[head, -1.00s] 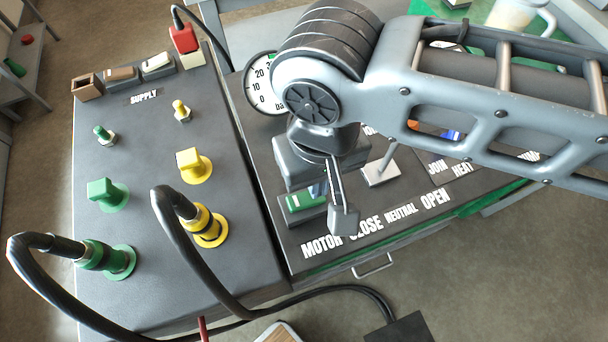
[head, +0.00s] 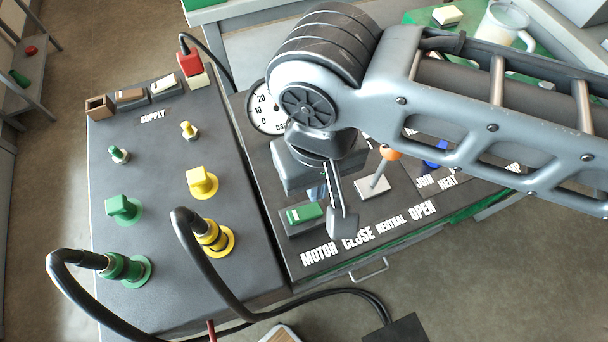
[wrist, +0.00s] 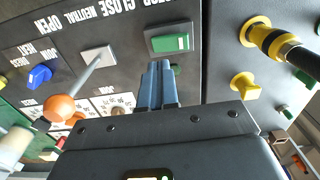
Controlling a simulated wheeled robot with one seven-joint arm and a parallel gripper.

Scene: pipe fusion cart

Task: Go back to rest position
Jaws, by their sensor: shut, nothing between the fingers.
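My gripper (head: 330,200) hangs over the control panel near the green motor switch (head: 304,213) in the head view, partly hidden by my wrist. In the wrist view my gripper (wrist: 161,84) has its two blue-grey fingers together with nothing between them. The green switch (wrist: 170,42) sits just beyond the fingertips there, apart from them as far as I can tell. The lever with the orange ball knob (head: 390,153) stands right of my gripper on a pale base plate. The knob also shows at the left in the wrist view (wrist: 60,107).
The supply box (head: 160,240) stands left, with green and yellow valves and connected black hoses (head: 200,250). A pressure gauge (head: 265,112) lies partly behind my arm. A blue knob (wrist: 40,75) is left of the lever in the wrist view. A white mug (head: 505,25) stands at the back right.

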